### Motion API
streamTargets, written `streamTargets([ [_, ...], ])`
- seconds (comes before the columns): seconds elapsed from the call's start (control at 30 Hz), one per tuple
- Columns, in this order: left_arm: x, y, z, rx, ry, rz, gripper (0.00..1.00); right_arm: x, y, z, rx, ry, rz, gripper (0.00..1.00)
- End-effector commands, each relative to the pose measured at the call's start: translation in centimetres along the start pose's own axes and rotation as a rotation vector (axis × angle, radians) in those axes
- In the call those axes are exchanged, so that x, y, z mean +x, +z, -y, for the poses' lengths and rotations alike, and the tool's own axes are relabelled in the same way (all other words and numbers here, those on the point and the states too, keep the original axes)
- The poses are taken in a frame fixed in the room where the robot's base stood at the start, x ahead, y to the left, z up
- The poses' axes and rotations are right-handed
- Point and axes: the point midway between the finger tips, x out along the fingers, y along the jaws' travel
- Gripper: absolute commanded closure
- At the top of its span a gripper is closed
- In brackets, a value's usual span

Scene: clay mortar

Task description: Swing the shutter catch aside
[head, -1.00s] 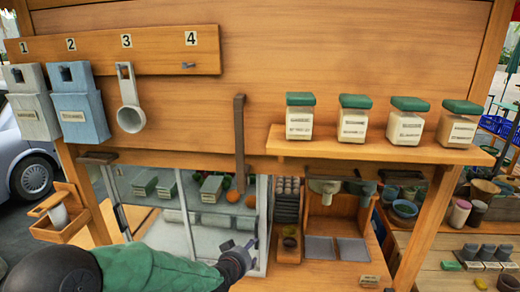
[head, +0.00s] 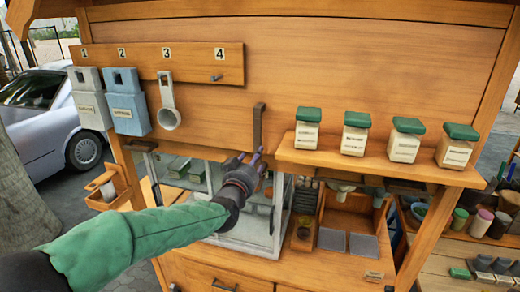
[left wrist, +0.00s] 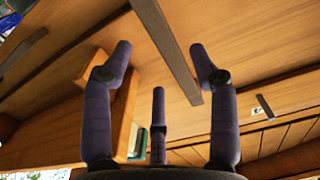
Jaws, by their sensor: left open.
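The shutter catch (head: 258,125) is a dark brown bar hanging upright on the wooden front, left of the jar shelf. In the left wrist view the catch (left wrist: 166,48) runs slantwise across the picture, between the two outer fingers. My left gripper (head: 250,158) is open and empty at the lower end of the catch, and its fingers hide part of that end. In the left wrist view its spread fingers (left wrist: 160,60) point toward the wooden panel; I cannot tell whether any finger touches the catch. My right gripper is not in view.
Several green-lidded jars stand on a shelf (head: 380,165) to the right. A numbered board (head: 195,60) with two hanging containers and a scoop (head: 168,105) is at the left. A glass case (head: 250,225) stands below the gripper.

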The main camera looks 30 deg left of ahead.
Motion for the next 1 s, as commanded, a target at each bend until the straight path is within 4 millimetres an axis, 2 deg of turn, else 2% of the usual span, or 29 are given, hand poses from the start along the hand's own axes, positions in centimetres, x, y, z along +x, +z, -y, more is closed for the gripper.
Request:
streamTargets([
  [0.2,3.3,0.0,0.0,-0.001,-0.001,0.002,0.41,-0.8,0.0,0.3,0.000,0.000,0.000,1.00],
  [0.4,5.4,-0.1,0.0,0.000,0.000,0.001,0.41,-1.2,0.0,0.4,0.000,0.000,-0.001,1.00],
  [0.6,6.4,0.0,0.0,-0.001,0.000,0.001,0.41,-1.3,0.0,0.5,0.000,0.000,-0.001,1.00],
  [0.9,6.5,0.0,0.0,-0.001,0.000,0.001,0.41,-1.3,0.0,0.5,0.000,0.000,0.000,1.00],
  [1.0,6.5,0.0,0.0,-0.001,0.000,0.000,0.69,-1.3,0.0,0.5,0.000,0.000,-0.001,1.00],
])
